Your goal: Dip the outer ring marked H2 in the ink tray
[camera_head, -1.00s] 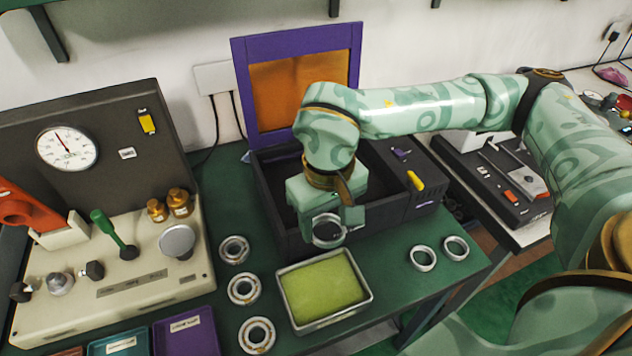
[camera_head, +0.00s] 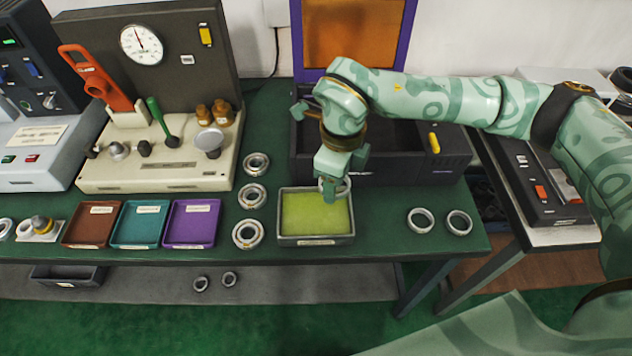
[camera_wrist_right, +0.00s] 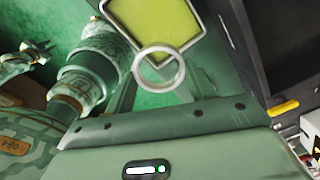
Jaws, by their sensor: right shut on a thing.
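My right gripper (camera_head: 333,190) is shut on a plain metal outer ring (camera_wrist_right: 158,67), held flat-on to the right wrist view. In the head view the fingers hide much of the ring. The ink tray (camera_head: 316,240) is a grey rectangular tray with a yellow-green pad (camera_head: 308,213); it also shows in the right wrist view (camera_wrist_right: 203,38). The ring overlaps the back right part of the tray in the head view. I cannot tell whether it touches the pad. No H2 mark is readable. My left gripper is not in view.
Several bearings (camera_head: 248,234) stand in a column left of the tray. A dark box (camera_head: 400,165) with a raised purple-framed lid is behind. Brown, teal and purple trays (camera_head: 192,224) sit further left.

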